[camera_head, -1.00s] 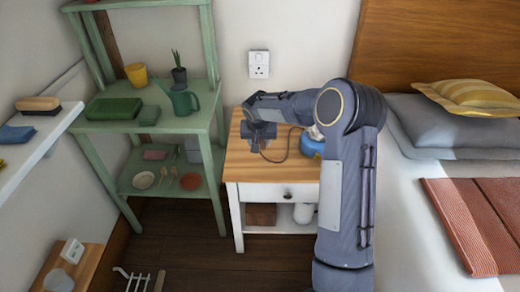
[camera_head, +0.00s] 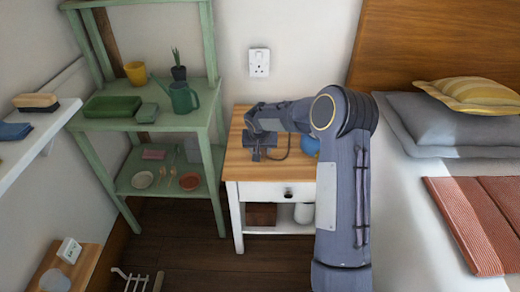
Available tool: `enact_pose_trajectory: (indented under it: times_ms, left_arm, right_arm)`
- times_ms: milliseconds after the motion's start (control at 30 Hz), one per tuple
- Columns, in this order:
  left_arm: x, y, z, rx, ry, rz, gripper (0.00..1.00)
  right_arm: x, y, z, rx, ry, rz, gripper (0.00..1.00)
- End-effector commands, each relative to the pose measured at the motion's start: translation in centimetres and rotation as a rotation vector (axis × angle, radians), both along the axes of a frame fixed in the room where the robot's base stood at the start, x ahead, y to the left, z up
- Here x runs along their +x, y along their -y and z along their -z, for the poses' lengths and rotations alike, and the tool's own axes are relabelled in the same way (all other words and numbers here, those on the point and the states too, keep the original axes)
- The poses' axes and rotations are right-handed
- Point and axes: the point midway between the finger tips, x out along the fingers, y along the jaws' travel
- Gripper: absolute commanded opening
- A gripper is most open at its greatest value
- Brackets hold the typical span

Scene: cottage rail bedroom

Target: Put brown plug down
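My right arm comes in from the bottom right and reaches over the wooden top of the white nightstand (camera_head: 238,165). My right gripper (camera_head: 257,152) points down close above or at the nightstand top, near its left side. A dark cord (camera_head: 283,158) loops beside the gripper and over the top. The brown plug itself cannot be made out; the gripper and wrist cover that spot. The fingertips are too small and dark to tell open from shut. A white wall socket (camera_head: 259,62) is on the wall behind. My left gripper is out of view.
A blue object (camera_head: 309,146) stands on the nightstand, partly behind my arm. A green shelf (camera_head: 205,120) with a watering can (camera_head: 183,98) and pots stands close on the left. The bed (camera_head: 405,200) is on the right. The nightstand's front left top is clear.

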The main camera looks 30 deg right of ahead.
Motion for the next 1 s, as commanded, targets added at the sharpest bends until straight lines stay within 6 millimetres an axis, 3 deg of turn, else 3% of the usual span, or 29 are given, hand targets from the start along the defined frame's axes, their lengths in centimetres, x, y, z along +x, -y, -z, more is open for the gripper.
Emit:
enact_pose_trajectory:
  times_ms: [33, 167, 533, 667, 1000]
  left_arm:
    - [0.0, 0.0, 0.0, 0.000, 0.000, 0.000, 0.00]
    - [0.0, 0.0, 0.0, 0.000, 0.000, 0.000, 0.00]
    - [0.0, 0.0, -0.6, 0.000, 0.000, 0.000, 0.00]
    - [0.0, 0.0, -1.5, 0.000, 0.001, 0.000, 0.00]
    - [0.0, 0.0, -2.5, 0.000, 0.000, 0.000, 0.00]
  right_arm:
    - [0.0, 0.0, 0.0, 0.000, 0.001, 0.000, 0.47]
    - [0.0, 0.0, 0.0, 0.000, 0.000, 0.000, 0.64]
    - [0.0, 0.0, -0.6, 0.000, 0.000, 0.000, 0.65]
    - [-0.2, -0.2, -2.2, 0.000, 0.004, -0.001, 0.65]
    - [-2.7, -1.7, -9.1, -0.001, 0.003, -0.001, 0.65]
